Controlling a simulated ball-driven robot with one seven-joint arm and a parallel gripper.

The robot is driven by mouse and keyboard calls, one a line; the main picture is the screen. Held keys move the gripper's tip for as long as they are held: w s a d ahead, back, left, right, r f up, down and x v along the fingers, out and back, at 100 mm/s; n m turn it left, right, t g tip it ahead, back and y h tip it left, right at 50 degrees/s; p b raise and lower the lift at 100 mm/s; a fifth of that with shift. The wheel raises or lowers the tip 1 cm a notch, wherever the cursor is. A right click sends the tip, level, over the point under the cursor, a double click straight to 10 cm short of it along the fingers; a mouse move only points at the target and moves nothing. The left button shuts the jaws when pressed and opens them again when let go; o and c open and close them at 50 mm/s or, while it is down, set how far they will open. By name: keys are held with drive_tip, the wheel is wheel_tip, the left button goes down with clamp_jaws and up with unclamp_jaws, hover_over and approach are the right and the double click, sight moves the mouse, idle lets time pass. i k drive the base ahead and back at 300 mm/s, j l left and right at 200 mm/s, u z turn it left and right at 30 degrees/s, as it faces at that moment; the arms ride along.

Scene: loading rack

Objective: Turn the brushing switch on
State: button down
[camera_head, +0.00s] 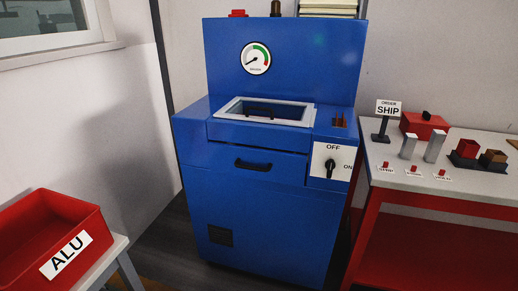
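A blue machine (260,215) stands in the middle of the view. A black rotary switch (330,168) sits on a white plate (320,152) on its front right. The plate reads OFF at the top and ON at the right. The knob looks roughly upright, toward OFF; its exact angle is too small to be sure of. A round gauge (256,58) on the back panel has its needle pointing to the lower left. My gripper is not in view.
A red ALU bin (50,240) stands at the lower left. A table (450,190) on the right holds a SHIP sign (388,108), metal blocks, a red box (424,124) and several red buttons. The machine's top has a framed opening (264,110). Floor shows either side of the machine.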

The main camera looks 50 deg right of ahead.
sight(330, 164)
drive_tip(key=z, duration=1.2)
